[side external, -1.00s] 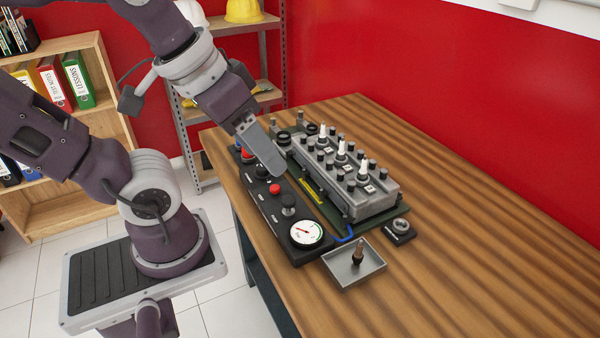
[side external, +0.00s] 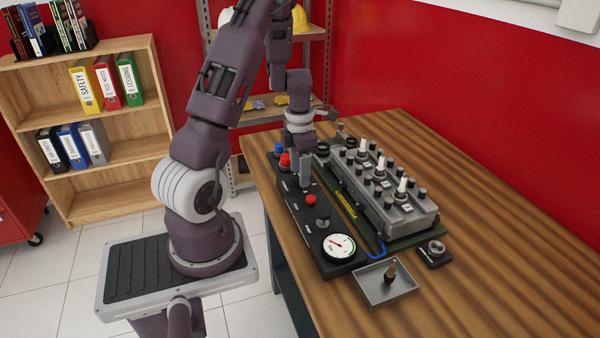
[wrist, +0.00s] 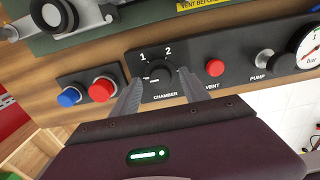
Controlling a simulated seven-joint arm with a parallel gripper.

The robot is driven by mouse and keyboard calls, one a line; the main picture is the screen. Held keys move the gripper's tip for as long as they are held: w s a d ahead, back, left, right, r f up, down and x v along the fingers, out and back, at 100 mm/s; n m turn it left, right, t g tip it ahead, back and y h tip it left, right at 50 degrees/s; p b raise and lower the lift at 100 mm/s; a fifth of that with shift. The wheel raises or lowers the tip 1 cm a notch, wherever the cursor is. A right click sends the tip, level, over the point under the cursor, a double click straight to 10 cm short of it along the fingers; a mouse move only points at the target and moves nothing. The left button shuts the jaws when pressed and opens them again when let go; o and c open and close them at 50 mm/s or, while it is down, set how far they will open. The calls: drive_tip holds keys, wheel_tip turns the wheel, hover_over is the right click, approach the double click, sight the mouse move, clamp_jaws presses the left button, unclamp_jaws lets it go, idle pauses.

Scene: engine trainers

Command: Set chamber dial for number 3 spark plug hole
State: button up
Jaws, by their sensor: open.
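The chamber dial (wrist: 158,74) is a round black knob on the black control panel, with "CHAMBER" printed below it in the wrist view. The numbers 1 and 2 show above it. A short white mark shows at its left side; other positions are hidden or unclear. My gripper (wrist: 161,77) is open, with one finger on each side of the knob; I cannot tell whether they touch it. In the side view my gripper (side external: 304,184) points down at the panel and hides the dial. The grey engine head (side external: 392,214) holds several white-topped spark plugs; its hole numbers are too small to read.
The red vent button (wrist: 215,68), pump knob (wrist: 283,62) and gauge (side external: 338,246) lie along the panel. Blue (wrist: 69,97) and red (wrist: 102,89) buttons sit left. A tray (side external: 405,291) holds a dark plug-like part. The table's right side is clear.

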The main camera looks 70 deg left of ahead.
drive_tip(key=shift+f, duration=0.45)
drive_tip(key=shift+c, duration=0.2)
clamp_jaws()
